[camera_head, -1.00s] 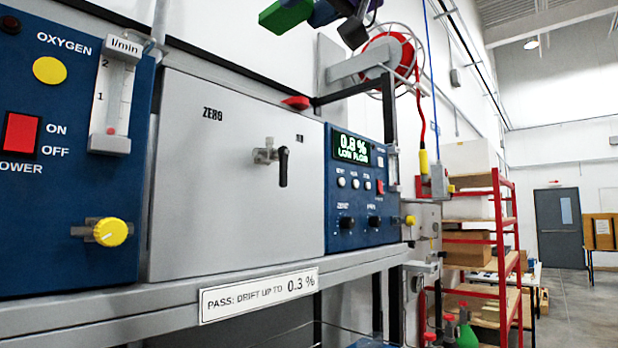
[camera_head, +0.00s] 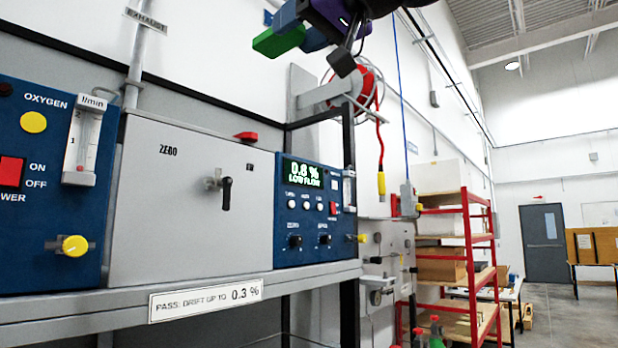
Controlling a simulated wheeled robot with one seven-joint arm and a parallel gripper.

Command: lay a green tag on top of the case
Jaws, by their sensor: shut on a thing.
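The grey case (camera_head: 185,205) stands on the bench, its front door marked ZERO with a black handle. A small red piece (camera_head: 246,136) lies on its top near the right end. My gripper (camera_head: 300,32) is at the top edge of the picture, with blue, purple and black parts showing, high above the case and partly cut off. A green block (camera_head: 278,42), which looks like the green tag, is at the tip of my gripper, shut on it. The tag is in the air, apart from the case top. The exact grip is hard to make out.
A blue oxygen panel (camera_head: 42,240) stands left of the case. A blue unit on the right has a display (camera_head: 303,173) reading 0.6 % LOW FLOW. A pass label (camera_head: 206,299) is on the bench edge. A red reel (camera_head: 365,92) and red shelving (camera_head: 470,240) are beyond.

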